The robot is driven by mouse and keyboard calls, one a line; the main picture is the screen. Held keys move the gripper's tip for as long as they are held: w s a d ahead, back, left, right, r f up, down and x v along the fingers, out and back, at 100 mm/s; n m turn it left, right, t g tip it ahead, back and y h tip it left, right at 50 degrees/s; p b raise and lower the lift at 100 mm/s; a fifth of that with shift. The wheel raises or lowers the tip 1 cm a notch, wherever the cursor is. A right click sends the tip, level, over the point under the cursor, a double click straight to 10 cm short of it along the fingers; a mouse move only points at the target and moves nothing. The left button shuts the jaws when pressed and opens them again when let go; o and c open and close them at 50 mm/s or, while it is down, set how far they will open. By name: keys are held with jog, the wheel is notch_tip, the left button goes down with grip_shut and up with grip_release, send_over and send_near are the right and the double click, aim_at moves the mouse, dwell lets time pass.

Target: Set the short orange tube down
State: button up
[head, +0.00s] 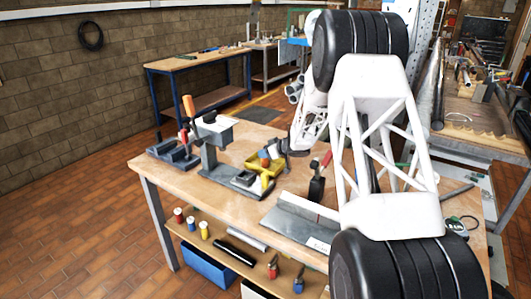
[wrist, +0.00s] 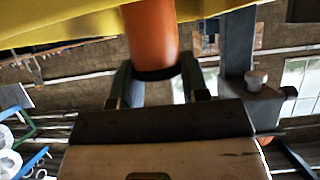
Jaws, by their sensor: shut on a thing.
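The short orange tube (wrist: 150,38) is between the two fingers of my gripper (wrist: 158,88) in the wrist view, its dark-rimmed near end toward the palm. Its other end runs out of the top of that view, past a yellow surface (wrist: 60,20); I cannot tell whether they touch. In the head view my gripper (head: 281,150) is at the yellow holder (head: 262,184) on the workbench (head: 160,176).
A grey stand with a pale block (head: 215,131) rises left of the yellow holder. Behind it a dark rack (head: 174,153) holds upright orange and red pieces. The bench's front left is clear.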

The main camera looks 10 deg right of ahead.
jog(key=shift+f, duration=0.1)
jog(key=o, duration=1)
jog(key=shift+c, duration=0.2)
jog(key=v, duration=1.2)
